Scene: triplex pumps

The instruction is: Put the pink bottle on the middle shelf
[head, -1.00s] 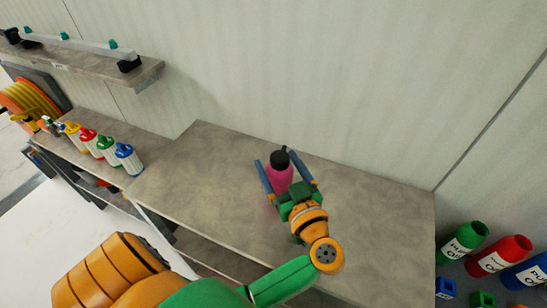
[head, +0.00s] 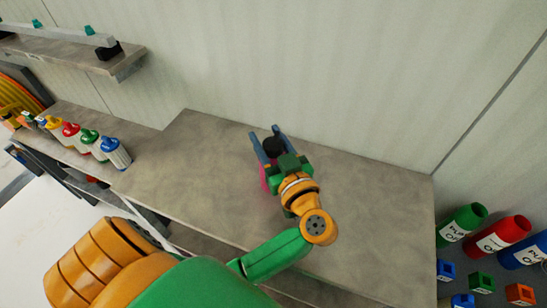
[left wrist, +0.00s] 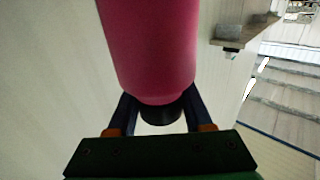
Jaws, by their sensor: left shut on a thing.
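The pink bottle (head: 265,181) with its black cap (head: 273,146) is held in my left gripper (head: 266,134), over the grey worktop (head: 190,165). The gripper hides most of the bottle in the head view; I cannot tell whether its base touches the worktop. In the left wrist view the pink body (left wrist: 150,45) fills the top middle, and the black cap (left wrist: 160,113) lies between the two dark fingers. A shelf surface (head: 205,245) shows partly under the worktop. I cannot tell which surface is the middle shelf. My right gripper is out of view.
A row of several coloured bottles (head: 90,140) stands on a lower surface at left. A wall shelf (head: 125,63) hangs above it. Large bottles (head: 500,238) and small coloured blocks (head: 480,282) are at right. The worktop around the gripper is clear.

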